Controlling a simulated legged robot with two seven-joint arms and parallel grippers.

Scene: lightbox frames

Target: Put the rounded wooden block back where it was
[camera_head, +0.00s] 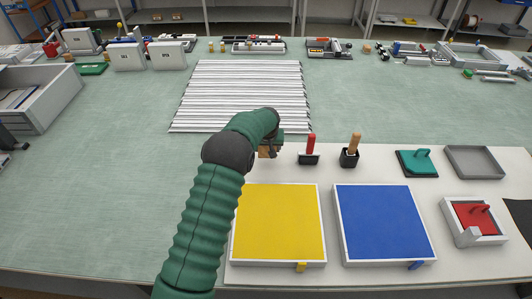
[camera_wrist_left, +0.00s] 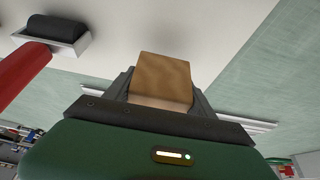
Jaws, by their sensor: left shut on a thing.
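A wooden block (camera_wrist_left: 163,80) is held between the fingers of my left gripper (camera_wrist_left: 160,100) in the left wrist view. Its visible face looks flat and brown; a paler face shows below it. I cannot tell from here whether it is rounded. In the head view a small part of the block (camera_head: 264,152) shows below my left gripper (camera_head: 268,147), over the back left corner of the white board. My left forearm hides part of that area. My right gripper is not in view.
A red-handled tool (camera_head: 310,147) and a wooden-handled one (camera_head: 353,145) stand in dark holders right of my gripper. A yellow panel (camera_head: 281,222) and a blue panel (camera_head: 382,221) lie in front.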

